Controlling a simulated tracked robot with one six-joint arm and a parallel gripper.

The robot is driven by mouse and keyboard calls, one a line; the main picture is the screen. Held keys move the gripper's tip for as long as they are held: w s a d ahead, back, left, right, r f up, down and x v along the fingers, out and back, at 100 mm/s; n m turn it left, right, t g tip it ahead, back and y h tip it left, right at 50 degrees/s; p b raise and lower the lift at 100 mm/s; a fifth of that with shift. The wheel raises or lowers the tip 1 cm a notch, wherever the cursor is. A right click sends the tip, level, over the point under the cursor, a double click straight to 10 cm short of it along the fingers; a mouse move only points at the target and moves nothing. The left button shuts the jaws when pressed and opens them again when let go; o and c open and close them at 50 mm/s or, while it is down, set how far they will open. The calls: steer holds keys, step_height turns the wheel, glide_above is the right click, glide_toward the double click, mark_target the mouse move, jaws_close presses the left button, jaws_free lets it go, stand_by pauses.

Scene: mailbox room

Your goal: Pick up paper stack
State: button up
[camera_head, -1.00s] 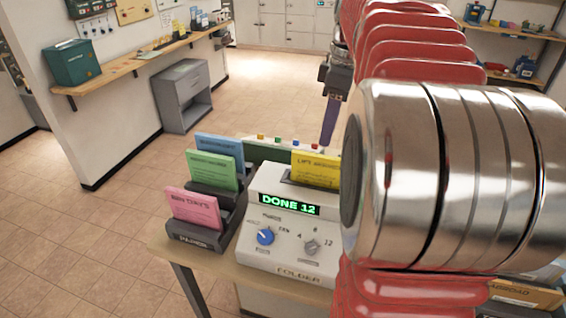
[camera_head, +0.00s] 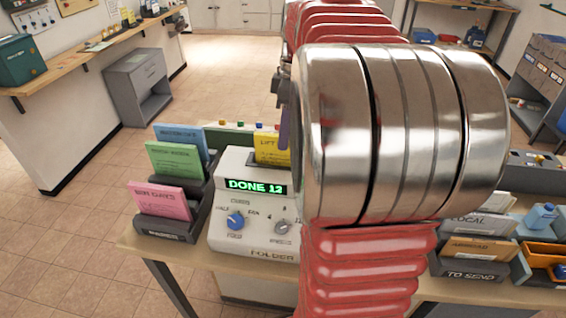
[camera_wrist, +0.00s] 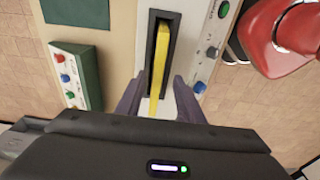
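A yellow paper stack (camera_head: 270,148) stands upright in the top slot of the white folder machine (camera_head: 225,172), whose display reads "DONE 12". In the wrist view the yellow stack (camera_wrist: 160,62) shows edge-on as a narrow strip inside the dark slot. My gripper (camera_wrist: 158,98) is open, with one purple finger on each side of the slot's near end. The fingers look apart from the paper; their height above it is hard to tell. In the head view my arm hides most of the gripper; part of a purple finger (camera_head: 284,128) shows just above the yellow stack.
Left of the machine, a dark rack (camera_head: 168,227) holds pink, green and blue paper stacks. A "TO SEND" tray (camera_head: 470,268) and an orange bin (camera_head: 545,262) stand to the right. A button box (camera_wrist: 77,78) lies near the slot.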

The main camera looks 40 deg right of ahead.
mark_target(284, 162)
steer(key=shift+f, duration=0.6)
steer(key=shift+w, duration=0.1)
steer(key=f, duration=0.5)
steer(key=shift+w+a, duration=0.1)
steer(key=shift+w, duration=0.3)
steer(key=shift+c, duration=0.3)
jaws_close()
